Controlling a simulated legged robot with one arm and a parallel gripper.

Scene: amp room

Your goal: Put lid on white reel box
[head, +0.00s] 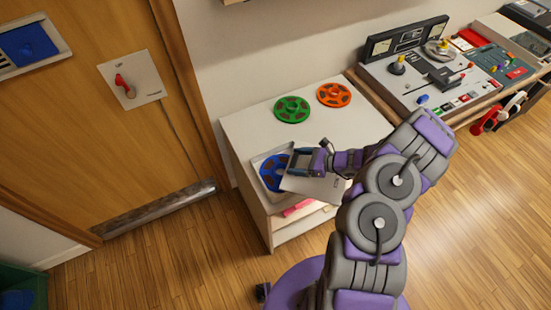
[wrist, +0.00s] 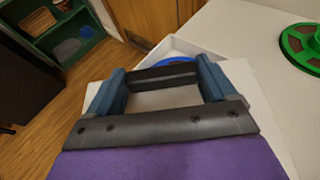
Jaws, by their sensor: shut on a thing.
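The white reel box (head: 256,163) sits open at the left front corner of the white cabinet top, with a blue reel (head: 272,172) inside. In the wrist view, the box (wrist: 207,53) is just beyond my fingers, with a sliver of the blue reel (wrist: 178,60) showing. My gripper (head: 300,160) is shut on the flat white lid (head: 310,187). The lid is tilted and hangs over the right side of the box, leaving most of the reel uncovered. In the wrist view, the lid (wrist: 165,99) lies between and below the fingers (wrist: 165,76). Any contact between lid and box is hidden.
A green reel (head: 292,109) and an orange reel (head: 334,95) lie behind on the cabinet top (head: 245,125). Pink items (head: 298,208) sit on a shelf below. A console (head: 430,75) stands right, a wooden door (head: 95,130) left. Cabinet top right of the reels is clear.

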